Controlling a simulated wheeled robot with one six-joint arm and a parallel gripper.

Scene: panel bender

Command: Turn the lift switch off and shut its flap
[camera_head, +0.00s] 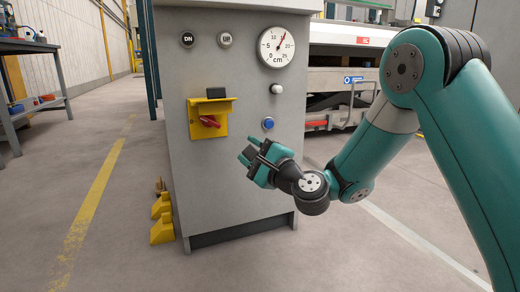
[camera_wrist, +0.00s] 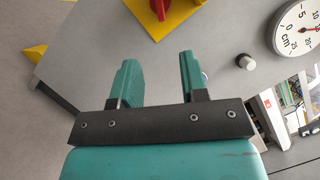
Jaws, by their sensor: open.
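The lift switch is a red rotary handle (camera_head: 210,121) on a yellow plate (camera_head: 196,131) on the front of the grey cabinet. The handle lies roughly horizontal, slightly tilted. Its yellow flap (camera_head: 222,104) stands out above the handle, so it looks open, with a black block (camera_head: 216,92) at its top. My gripper (camera_head: 251,156) is open and empty, to the right of and below the switch, apart from it. In the wrist view the open fingers (camera_wrist: 157,75) point towards the yellow plate (camera_wrist: 172,22) and part of the red handle (camera_wrist: 159,8); the flap cannot be made out there.
A blue button (camera_head: 268,124) sits close to my gripper, with a white knob (camera_head: 277,89) and a dial gauge (camera_head: 277,46) above. DN (camera_head: 187,40) and UP (camera_head: 225,40) buttons are higher up.

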